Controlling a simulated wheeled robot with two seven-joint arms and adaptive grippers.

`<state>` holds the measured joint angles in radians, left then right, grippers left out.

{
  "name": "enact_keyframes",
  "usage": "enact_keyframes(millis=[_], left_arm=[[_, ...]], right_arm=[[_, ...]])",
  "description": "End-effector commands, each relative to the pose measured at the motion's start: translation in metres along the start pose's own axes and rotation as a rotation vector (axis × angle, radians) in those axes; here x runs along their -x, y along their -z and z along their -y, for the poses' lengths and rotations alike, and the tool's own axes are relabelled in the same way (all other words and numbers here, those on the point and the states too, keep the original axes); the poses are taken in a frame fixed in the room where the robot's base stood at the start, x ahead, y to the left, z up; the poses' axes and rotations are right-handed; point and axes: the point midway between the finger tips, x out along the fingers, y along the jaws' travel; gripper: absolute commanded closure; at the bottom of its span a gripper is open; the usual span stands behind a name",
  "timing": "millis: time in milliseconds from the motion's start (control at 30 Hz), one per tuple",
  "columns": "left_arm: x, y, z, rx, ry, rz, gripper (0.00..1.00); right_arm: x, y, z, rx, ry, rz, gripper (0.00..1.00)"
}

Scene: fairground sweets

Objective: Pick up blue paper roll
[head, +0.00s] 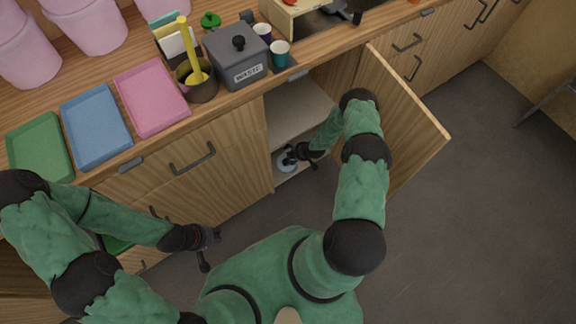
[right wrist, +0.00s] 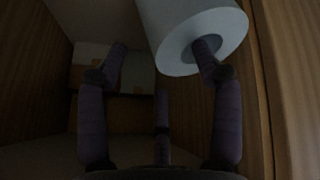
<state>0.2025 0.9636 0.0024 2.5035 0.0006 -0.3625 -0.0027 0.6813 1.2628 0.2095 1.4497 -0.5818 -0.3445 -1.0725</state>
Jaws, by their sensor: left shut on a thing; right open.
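The blue paper roll (right wrist: 172,38) is pale blue and lies end-on at the upper right of the right wrist view. In the head view a pale edge of it (head: 285,164) shows low in the open cupboard, partly behind my right gripper (head: 302,154). That gripper is open, and in the right wrist view its right finger overlaps the roll's core hole; I cannot tell whether it is inside. The left finger is clear of the roll. My left gripper (head: 207,245) is shut on a small dark thing in front of the cabinets, hard to make out.
The cupboard door (head: 405,115) stands open to the right of my right arm. A shelf (head: 297,108) is above the roll. The counter holds green (head: 40,148), blue (head: 96,122) and pink (head: 150,96) trays and a grey waste bin (head: 237,62).

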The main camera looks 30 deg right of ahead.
Motion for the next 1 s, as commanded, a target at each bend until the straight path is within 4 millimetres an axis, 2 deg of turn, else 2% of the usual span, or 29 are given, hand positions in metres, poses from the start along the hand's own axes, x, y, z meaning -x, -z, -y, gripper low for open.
enact_keyframes(millis=[33, 200, 533, 567, 767, 800, 1000], left_arm=[[-0.008, 0.000, 0.003, 0.000, 0.000, 0.000, 1.00], [-0.018, 0.001, 0.006, 0.000, 0.000, 0.000, 1.00], [-0.018, 0.001, 0.007, 0.000, 0.000, 0.000, 1.00], [-0.018, 0.001, 0.007, 0.000, 0.000, 0.000, 1.00], [-0.018, 0.001, 0.007, 0.000, 0.000, 0.000, 1.00], [-0.018, 0.001, 0.007, 0.000, 0.000, 0.000, 1.00], [-0.018, 0.001, 0.007, 0.000, 0.000, 0.000, 1.00]], right_arm=[[-0.013, -0.001, 0.002, 0.001, 0.002, 0.000, 0.34], [-0.033, -0.001, 0.002, 0.001, 0.001, 0.000, 0.34], [-0.037, 0.000, 0.001, -0.001, 0.001, 0.000, 0.34], [-0.037, 0.000, 0.001, -0.001, 0.001, 0.000, 0.40], [-0.037, 0.000, 0.001, -0.001, 0.002, 0.000, 0.96], [-0.037, 0.000, 0.001, -0.001, 0.002, 0.000, 1.00], [-0.037, 0.000, 0.001, -0.001, 0.001, 0.000, 1.00]])
